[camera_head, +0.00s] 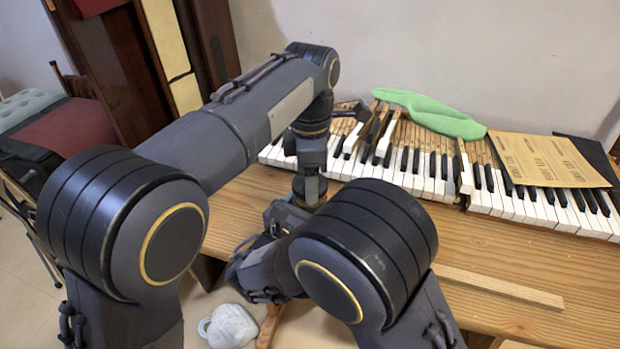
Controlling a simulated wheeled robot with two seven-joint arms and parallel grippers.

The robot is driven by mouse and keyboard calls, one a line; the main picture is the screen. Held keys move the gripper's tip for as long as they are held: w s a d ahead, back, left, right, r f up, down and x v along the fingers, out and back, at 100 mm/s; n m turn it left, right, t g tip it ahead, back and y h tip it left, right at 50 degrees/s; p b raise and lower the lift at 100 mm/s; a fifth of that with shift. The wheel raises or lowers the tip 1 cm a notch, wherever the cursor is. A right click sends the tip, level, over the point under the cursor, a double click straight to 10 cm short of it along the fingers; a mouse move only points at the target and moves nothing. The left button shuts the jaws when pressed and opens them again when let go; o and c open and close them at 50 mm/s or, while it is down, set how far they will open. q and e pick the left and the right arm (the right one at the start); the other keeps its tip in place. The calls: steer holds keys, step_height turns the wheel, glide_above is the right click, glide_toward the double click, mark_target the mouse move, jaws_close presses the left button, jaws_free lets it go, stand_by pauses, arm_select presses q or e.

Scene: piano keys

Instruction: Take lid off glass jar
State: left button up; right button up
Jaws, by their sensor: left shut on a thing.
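No glass jar or lid can be made out in the head view. My left arm comes in from the left, bends at the top and drops toward the table's front left edge. My left gripper (284,216) is at the lower end of it, partly hidden behind my right arm. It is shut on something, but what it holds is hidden. My right arm fills the lower middle, and I cannot make out its gripper.
A wooden table (490,318) bears a row of piano keys (430,175), some lifted out. A green cloth (430,112) and a printed brown sheet (548,160) lie on the keys. A wooden strip (500,287) lies in front. A white rounded object (230,327) is on the floor.

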arm_select(q)
steer(key=shift+r, duration=0.3)
arm_select(e)
steer(key=shift+f, duration=0.1)
arm_select(q)
steer(key=shift+r, duration=2)
arm_select(e)
steer(key=o, duration=2)
steer(key=shift+c, duration=0.2)
arm_select(q)
steer(key=shift+r+p, duration=0.35)
steer(key=shift+r, duration=0.05)
arm_select(e)
steer(key=v, duration=1.1)
steer(key=shift+s+a, duration=0.3)
steer(key=shift+s, duration=0.2)
steer(key=shift+d, duration=0.1)
